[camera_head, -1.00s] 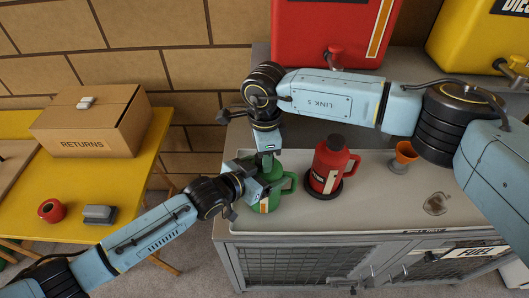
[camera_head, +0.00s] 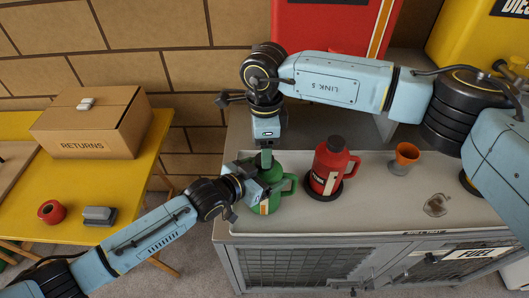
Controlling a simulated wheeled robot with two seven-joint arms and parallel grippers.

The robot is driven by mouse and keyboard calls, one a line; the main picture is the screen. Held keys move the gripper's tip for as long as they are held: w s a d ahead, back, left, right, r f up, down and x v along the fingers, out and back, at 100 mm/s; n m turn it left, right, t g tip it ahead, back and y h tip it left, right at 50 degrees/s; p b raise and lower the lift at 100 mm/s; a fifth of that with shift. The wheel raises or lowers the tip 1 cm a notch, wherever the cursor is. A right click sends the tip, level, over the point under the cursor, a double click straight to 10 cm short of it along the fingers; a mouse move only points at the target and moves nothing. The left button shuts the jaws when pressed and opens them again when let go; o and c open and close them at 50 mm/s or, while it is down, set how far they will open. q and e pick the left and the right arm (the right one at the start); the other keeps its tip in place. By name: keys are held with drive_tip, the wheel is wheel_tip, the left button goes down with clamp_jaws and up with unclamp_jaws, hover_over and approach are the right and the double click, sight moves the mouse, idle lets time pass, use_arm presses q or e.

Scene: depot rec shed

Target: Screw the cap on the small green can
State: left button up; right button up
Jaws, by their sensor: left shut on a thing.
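The small green can (camera_head: 266,206) stands on the light top of the fuel cabinet, its handle to the right. My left gripper (camera_head: 256,190) comes from the left and is shut on the can's upper part, covering some of it. My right gripper (camera_head: 266,144) points down from above, over the can's top. A narrow green piece (camera_head: 266,159) shows just under its tips, above the can. I cannot tell whether it is the cap or the neck, nor whether the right jaws touch it.
A red can (camera_head: 327,168) with a black cap stands on a black round base close to the right. Large red (camera_head: 320,28) and yellow (camera_head: 470,45) tanks stand behind.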

use_arm(q)
drive_tip(key=shift+r, duration=0.15)
use_arm(e)
wheel_tip(320, 180, up, 8)
use_arm(q)
drive_tip(key=o, duration=1.8)
drive_tip(key=shift+c, duration=0.2)
drive_tip(key=p+v, duration=0.1)
drive_tip(key=v, duration=1.2)
drive_tip(key=shift+s, duration=0.2)
use_arm(e)
drive_tip(key=shift+r, duration=0.8)
use_arm(q)
drive_tip(key=shift+a, duration=0.15)
